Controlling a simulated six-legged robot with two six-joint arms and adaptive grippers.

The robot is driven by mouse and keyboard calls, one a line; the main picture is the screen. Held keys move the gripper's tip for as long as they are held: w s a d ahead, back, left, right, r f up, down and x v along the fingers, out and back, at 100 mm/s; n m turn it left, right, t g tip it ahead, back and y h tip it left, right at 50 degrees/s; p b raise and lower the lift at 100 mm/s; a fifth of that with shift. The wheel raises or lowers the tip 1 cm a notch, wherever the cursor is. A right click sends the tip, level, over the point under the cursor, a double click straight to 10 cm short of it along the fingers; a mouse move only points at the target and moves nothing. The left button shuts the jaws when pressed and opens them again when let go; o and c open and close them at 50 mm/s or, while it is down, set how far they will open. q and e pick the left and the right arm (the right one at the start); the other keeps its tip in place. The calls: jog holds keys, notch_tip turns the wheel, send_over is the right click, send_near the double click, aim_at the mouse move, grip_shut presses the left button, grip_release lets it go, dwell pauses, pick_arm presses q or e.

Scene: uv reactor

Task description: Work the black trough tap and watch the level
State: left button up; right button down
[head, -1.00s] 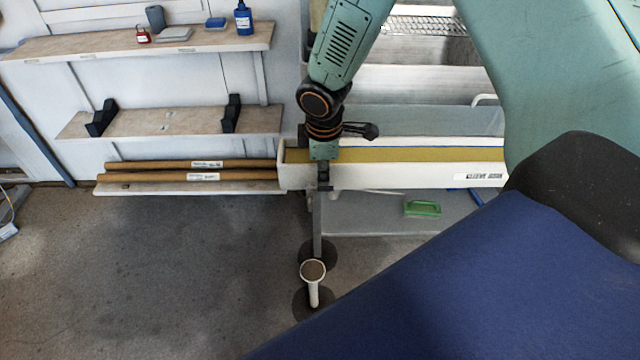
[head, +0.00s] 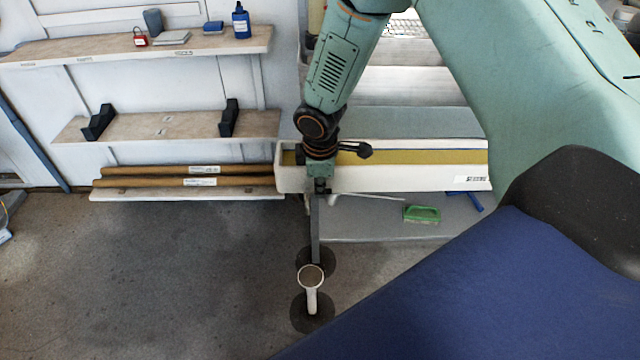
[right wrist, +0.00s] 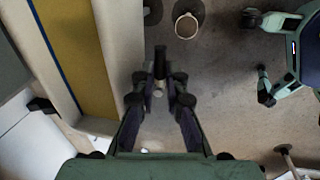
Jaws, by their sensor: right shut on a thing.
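The long white trough (head: 400,182) runs to the right from my right gripper, with a yellow-brown surface inside it; in the right wrist view its wall (right wrist: 122,50) is at left. My right gripper (head: 321,188) is at the trough's left end. In the right wrist view its fingers (right wrist: 160,90) are closed around the black tap (right wrist: 160,62), just beside the trough wall. In the head view the gripper and wrist hide the tap. A white open-topped cup on a stem (head: 311,275) stands on the floor below. My left gripper is not in view.
A green brush (head: 422,214) and a blue item (head: 467,199) lie on the low grey platform right of the gripper. Shelves (head: 165,125) with bottles, a padlock and brown tubes (head: 190,182) line the left wall. The floor at front left is clear.

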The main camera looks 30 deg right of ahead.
jog(key=shift+s, duration=0.1)
dwell(0.4)
jog(key=shift+s+a+m+g+h+p, duration=0.15)
jog(key=shift+a+m+g+p, duration=0.4)
jog(key=shift+m, duration=2.1)
jog(key=shift+w+a+m+g+h+p, duration=0.1)
jog(key=shift+a+m+g+p, duration=0.35)
jog(key=shift+m, duration=2.15)
jog(key=shift+s+a+m+g+h+p, duration=0.25)
jog(key=shift+a+m+p, duration=0.5)
jog(key=shift+m, duration=1.9)
jog(key=shift+w+a, duration=0.15)
jog(key=shift+w, duration=0.05)
jog(key=c, duration=1.7)
grip_release()
jog(key=shift+o, duration=0.2)
jog(key=v, duration=1.2)
